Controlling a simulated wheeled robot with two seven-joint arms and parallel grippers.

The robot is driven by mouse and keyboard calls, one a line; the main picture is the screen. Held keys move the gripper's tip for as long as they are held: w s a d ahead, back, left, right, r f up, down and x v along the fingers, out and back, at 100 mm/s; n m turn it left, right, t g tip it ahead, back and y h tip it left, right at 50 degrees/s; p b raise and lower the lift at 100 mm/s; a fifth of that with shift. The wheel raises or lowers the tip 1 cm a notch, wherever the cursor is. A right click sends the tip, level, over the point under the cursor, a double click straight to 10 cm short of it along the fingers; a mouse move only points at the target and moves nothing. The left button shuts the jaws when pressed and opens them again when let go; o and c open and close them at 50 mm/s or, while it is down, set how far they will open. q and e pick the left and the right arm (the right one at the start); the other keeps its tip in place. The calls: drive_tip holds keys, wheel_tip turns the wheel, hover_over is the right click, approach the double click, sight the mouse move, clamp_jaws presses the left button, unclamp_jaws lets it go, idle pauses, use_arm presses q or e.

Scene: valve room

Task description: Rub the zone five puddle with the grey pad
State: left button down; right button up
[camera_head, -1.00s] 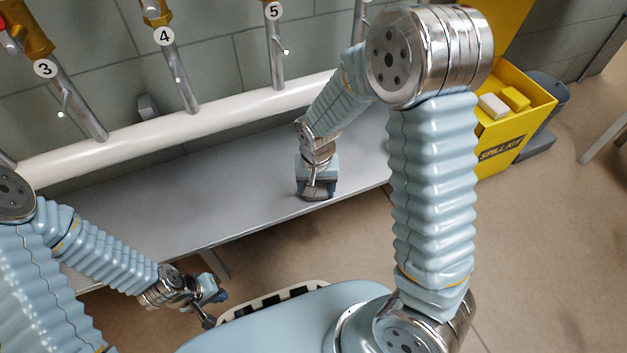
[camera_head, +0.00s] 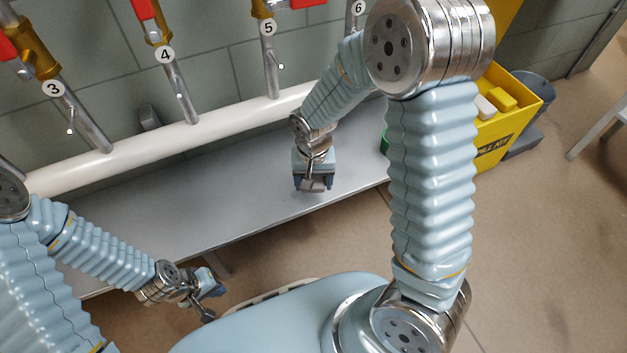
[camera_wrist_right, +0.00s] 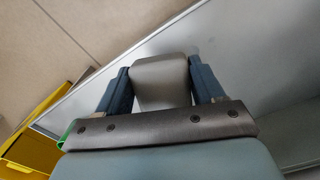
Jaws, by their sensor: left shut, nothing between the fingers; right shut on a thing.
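My right gripper (camera_head: 312,184) is over the grey metal bench (camera_head: 250,202), below the pipe tagged 5 (camera_head: 268,28). It is shut on the grey pad (camera_head: 313,186). The pad shows between the two blue fingers in the right wrist view (camera_wrist_right: 160,80). I cannot tell whether the pad touches the bench. No puddle can be made out on the bench; the gripper and pad may hide it. My left gripper (camera_head: 212,302) is shut and empty in front of the bench, low on the left.
A white pipe (camera_head: 130,154) runs along the back of the bench under tagged, red-handled valves. A yellow spill kit bin (camera_head: 510,118) with white and yellow blocks stands right. A green thing (camera_head: 385,142) sits partly hidden behind my right arm. The bench's left stretch is clear.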

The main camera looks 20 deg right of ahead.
drive_tip(key=shift+r, duration=0.15)
wheel_tip(320, 180, up, 3)
drive_tip(key=p, duration=0.2)
drive_tip(key=shift+p, duration=0.3)
